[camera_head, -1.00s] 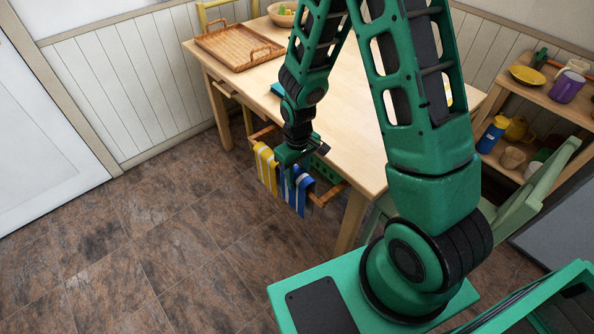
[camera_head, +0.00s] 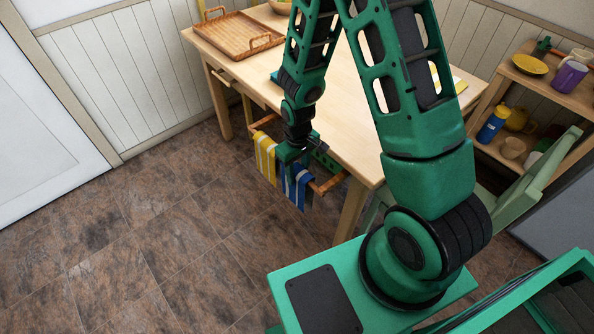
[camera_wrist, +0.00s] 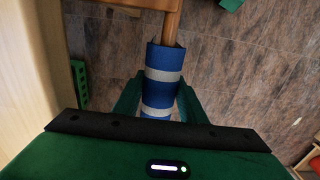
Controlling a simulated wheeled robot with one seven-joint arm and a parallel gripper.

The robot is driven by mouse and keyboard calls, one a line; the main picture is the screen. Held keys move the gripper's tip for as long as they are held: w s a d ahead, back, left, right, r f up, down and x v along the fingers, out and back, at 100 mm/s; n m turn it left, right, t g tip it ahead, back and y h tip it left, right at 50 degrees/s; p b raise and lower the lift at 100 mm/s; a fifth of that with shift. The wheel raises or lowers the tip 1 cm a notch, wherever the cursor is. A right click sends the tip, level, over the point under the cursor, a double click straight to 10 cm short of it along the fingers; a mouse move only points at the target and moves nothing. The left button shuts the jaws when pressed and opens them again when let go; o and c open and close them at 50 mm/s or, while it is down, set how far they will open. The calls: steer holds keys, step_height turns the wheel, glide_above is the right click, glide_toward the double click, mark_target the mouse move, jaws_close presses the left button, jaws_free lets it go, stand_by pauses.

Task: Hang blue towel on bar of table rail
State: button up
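The blue towel (camera_head: 298,188) with pale stripes is draped over the wooden bar of the table rail (camera_head: 329,187) at the table's near side. In the wrist view, the blue towel (camera_wrist: 165,61) lies over the bar (camera_wrist: 172,22), which runs upward out of the picture. My gripper (camera_head: 293,154) is at the bar, right above the towel. In the wrist view my gripper (camera_wrist: 159,101) has its green fingers apart, one on each side of the towel. Whether they touch the cloth is hard to tell. The towel's lower part is hidden in that view.
A yellow striped towel (camera_head: 264,158) hangs on the same rail, left of the blue one. The wooden table (camera_head: 345,120) is close behind the rail and carries a wicker tray (camera_head: 232,40). A green chair (camera_head: 520,185) stands right. Floor left of the rail is clear.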

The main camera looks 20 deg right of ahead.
steer(key=o, duration=0.4)
steer(key=shift+o, duration=0.2)
steer(key=shift+r, duration=0.1)
